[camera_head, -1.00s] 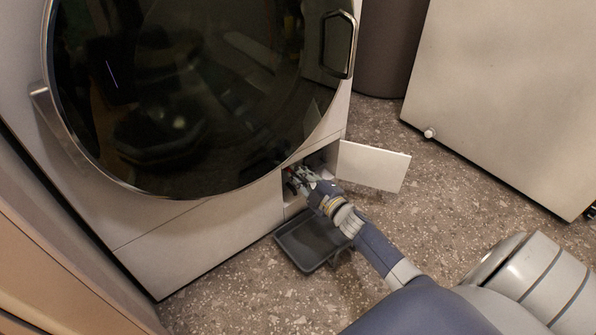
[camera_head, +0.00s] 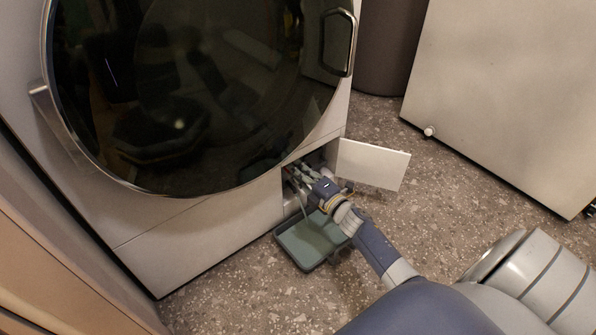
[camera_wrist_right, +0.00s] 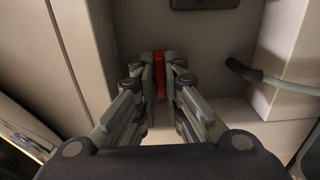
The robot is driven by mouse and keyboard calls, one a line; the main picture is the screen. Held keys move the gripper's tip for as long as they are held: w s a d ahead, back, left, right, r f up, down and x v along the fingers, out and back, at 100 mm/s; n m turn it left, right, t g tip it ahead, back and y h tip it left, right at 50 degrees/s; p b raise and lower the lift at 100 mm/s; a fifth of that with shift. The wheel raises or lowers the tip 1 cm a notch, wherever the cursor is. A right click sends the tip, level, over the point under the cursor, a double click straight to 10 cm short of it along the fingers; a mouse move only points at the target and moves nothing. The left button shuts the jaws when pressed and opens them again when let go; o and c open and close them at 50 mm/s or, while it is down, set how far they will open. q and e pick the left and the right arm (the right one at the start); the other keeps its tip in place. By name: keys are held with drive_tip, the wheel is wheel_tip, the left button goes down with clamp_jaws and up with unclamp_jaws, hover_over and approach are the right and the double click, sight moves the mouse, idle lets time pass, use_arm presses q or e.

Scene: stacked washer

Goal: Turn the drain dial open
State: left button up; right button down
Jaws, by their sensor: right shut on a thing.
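The red drain dial (camera_wrist_right: 159,72) shows in the right wrist view as a narrow upright strip between my fingertips. My right gripper (camera_wrist_right: 160,84) is shut on it. In the head view my right gripper (camera_head: 296,178) reaches into the small open compartment (camera_head: 318,158) at the washer's lower right corner; the dial cannot be made out there. A thin pale stream (camera_head: 305,208) runs down from the compartment to the tray (camera_head: 284,247) on the floor. The tray's inside looks grey-green, like water. My left gripper is not in view.
The compartment's white flap (camera_head: 372,164) stands open to the right of my arm. The washer's large round door (camera_head: 190,90) is above. A hose (camera_wrist_right: 270,78) shows at the right in the wrist view.

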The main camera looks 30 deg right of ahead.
drive_tip(key=shift+a+f, duration=0.1)
drive_tip(key=c, duration=1.7)
unclamp_jaws()
drive_tip(key=s+d, duration=0.1)
drive_tip(key=s, duration=1.1)
